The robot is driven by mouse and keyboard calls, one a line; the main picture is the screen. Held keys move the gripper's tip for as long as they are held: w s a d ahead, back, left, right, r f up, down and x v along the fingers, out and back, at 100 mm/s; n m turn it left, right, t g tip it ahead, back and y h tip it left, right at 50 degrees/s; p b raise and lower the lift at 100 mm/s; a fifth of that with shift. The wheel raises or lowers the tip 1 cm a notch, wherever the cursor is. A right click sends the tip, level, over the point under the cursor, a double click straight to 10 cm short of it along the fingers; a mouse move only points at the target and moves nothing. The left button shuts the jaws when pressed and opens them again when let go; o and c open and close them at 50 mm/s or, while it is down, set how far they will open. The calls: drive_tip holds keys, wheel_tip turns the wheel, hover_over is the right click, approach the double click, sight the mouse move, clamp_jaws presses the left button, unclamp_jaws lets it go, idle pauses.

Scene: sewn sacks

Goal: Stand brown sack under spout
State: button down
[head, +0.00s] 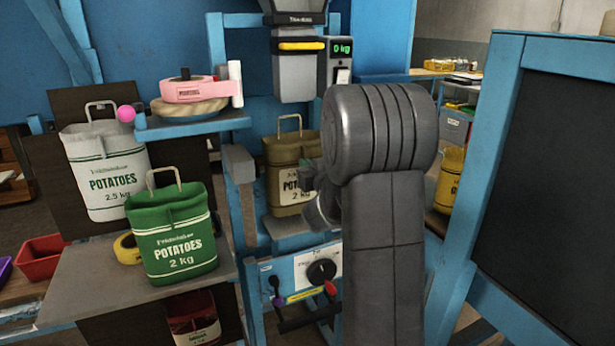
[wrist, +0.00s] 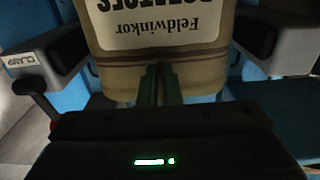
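The brown sack (head: 281,172) stands upright with its wire handle up, directly below the spout (head: 297,85) and on the stand's small platform. Its front label shows upside down in the wrist view (wrist: 160,25). My gripper (head: 312,178) is at the sack's right front in the head view, largely hidden by my arm. In the wrist view its two fingers (wrist: 160,88) are close together at the sack's upper edge and appear shut on it. The exact contact is dark and hard to see.
Grey clamp pads (wrist: 42,65) (wrist: 278,38) flank the sack. A green sack (head: 172,235) and a white sack (head: 105,170) stand at left. A dial panel (head: 300,272) is below the platform. A blue-framed board (head: 555,170) stands at right.

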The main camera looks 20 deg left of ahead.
drive_tip(key=shift+f, duration=1.75)
drive_tip(key=shift+f, duration=0.2)
drive_tip(key=c, duration=1.6)
unclamp_jaws()
drive_tip(key=shift+r, duration=0.15)
drive_tip(key=b+v, duration=0.1)
drive_tip(key=v, duration=1.1)
